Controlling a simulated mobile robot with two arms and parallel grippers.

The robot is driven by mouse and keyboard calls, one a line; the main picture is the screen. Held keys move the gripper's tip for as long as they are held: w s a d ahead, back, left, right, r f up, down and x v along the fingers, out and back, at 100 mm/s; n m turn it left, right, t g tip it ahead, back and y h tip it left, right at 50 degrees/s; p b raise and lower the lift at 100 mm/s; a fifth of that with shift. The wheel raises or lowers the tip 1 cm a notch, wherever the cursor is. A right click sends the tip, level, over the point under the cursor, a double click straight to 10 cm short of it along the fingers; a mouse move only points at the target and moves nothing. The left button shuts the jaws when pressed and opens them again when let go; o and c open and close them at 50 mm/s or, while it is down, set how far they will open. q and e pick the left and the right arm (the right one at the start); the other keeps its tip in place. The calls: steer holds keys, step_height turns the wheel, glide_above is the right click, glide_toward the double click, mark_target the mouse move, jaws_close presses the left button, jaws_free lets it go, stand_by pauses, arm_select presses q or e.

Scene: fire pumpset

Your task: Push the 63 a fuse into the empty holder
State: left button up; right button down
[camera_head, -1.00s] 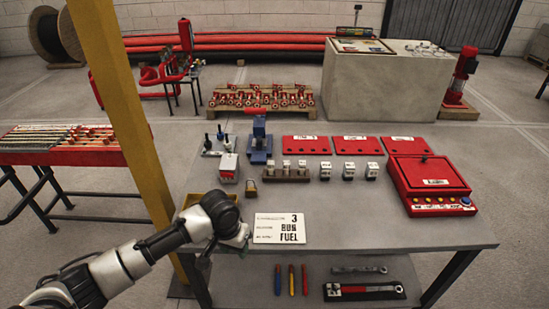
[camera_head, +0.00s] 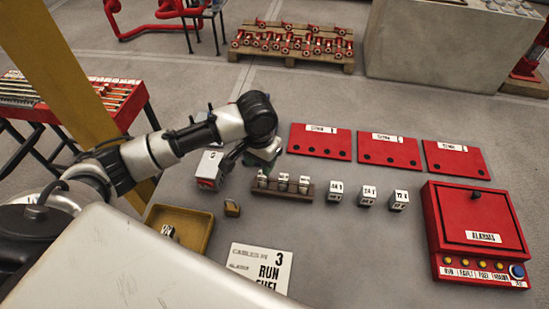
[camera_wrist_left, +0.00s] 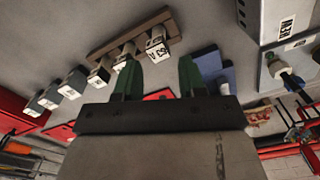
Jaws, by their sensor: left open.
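The fuse labelled 63 (camera_wrist_left: 157,47) stands at one end of a brown rack (camera_wrist_left: 104,50) in the left wrist view, beside two others. In the head view the same rack (camera_head: 300,195) bears three pale fuses; the leftmost fuse (camera_head: 262,180) is the 63 one. My left gripper (camera_head: 262,160) is over the table just behind the rack's left end. In the wrist view its green fingers (camera_wrist_left: 158,75) are apart and empty, close to the 63 fuse. A blue stand (camera_wrist_left: 210,65) lies beyond the right finger. I cannot tell which thing is the empty holder.
Three loose fuses (camera_head: 367,196) stand right of the rack, and red panels (camera_head: 397,152) lie behind. A red alarm box (camera_head: 478,230) is at right. A grey box (camera_head: 208,170), brass padlock (camera_head: 232,208) and yellow tray (camera_head: 190,222) are at left.

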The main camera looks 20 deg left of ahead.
mark_target(263, 178)
arm_select(q)
step_height(263, 178, down, 2)
steer(key=shift+f, duration=0.5)
step_height(263, 178, down, 4)
steer(key=shift+w+d+r+p, duration=0.1)
steer(key=shift+w+d+p, duration=0.05)
steer(key=shift+p, duration=0.3)
steer(key=shift+f, duration=0.3)
steer(key=c, duration=0.5)
steer(key=shift+c, duration=0.5)
arm_select(e)
steer(key=shift+s+d+r, duration=0.15)
steer(key=shift+s+r, duration=0.05)
steer(key=shift+s, duration=0.35)
steer(key=shift+s+d+r, duration=0.15)
steer(key=shift+s+r, duration=0.05)
steer(key=shift+s, duration=0.3)
arm_select(q)
steer(key=shift+r, duration=0.15)
arm_select(e)
steer(key=shift+s, duration=0.1)
